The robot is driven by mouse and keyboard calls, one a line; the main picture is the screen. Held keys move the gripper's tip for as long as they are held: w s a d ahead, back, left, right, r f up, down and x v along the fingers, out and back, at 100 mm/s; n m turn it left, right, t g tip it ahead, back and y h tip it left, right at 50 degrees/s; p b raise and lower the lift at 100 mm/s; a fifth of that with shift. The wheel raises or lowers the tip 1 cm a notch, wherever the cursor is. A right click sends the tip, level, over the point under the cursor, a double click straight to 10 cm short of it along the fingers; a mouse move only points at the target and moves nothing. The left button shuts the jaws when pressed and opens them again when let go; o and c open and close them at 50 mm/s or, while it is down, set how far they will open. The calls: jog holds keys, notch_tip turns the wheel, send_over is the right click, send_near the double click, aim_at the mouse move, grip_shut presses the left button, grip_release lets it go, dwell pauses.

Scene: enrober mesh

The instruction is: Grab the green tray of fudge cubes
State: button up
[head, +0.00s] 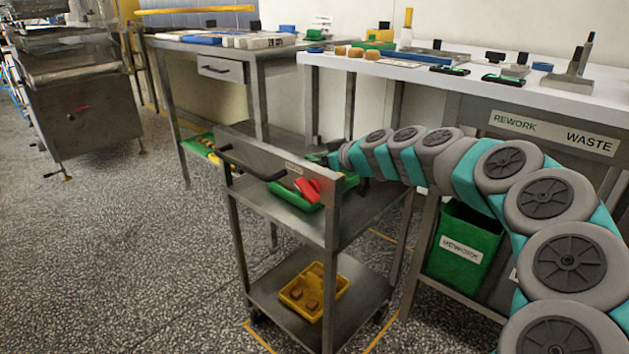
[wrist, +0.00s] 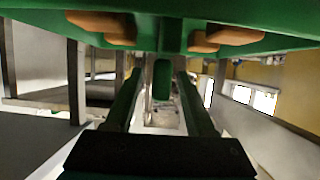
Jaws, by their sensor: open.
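A green tray (head: 298,199) sits on the upper shelf of a steel cart, partly hidden behind the cart's end panel. In the wrist view a green tray (wrist: 160,30) spans the top of the picture, close in front, with brown fudge cubes (wrist: 222,36) along it. A green upright piece (wrist: 162,78) of it shows between my fingers. My gripper (head: 322,158) reaches the cart top beside the tray. Its two dark fingers (wrist: 161,85) are apart, one on each side of that green piece. I cannot tell whether they touch it.
The steel cart (head: 265,155) has a handle and a red object (head: 307,190) at its end panel. A yellow tray (head: 313,290) with brown pieces lies on its lower shelf. A white-topped bench (head: 590,105) stands behind at right, above a green rework bin (head: 464,240).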

jog(key=shift+x, duration=1)
jog(key=shift+c, duration=0.3)
grip_shut()
